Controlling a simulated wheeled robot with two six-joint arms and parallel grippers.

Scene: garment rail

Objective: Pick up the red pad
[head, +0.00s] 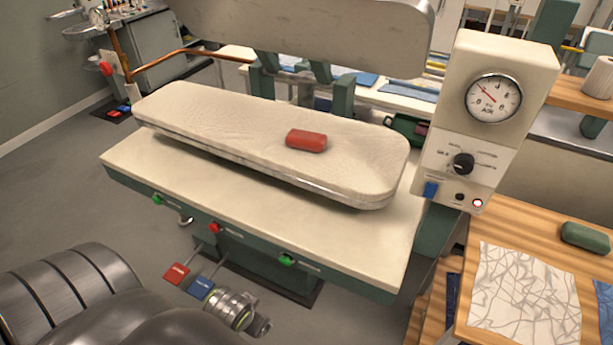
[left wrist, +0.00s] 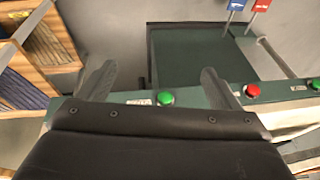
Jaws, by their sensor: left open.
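The red pad (head: 306,141) is a small rounded block. It lies flat on the cream padded pressing board (head: 225,125), right of the board's middle. Nothing touches it from above. My left gripper (left wrist: 157,82) is open in the left wrist view, with its two fingers wide apart and nothing between them. It is over the front edge of the press table, near a green button (left wrist: 166,98), away from the pad. The pad does not show in the left wrist view. My right gripper is in neither view.
The raised upper press plate (head: 310,35) hangs behind the board. A control box with a gauge (head: 493,98) stands at the right. A wooden table (head: 520,220) holds a green pad (head: 586,237) and a patterned cloth (head: 525,295). The air over the red pad is clear.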

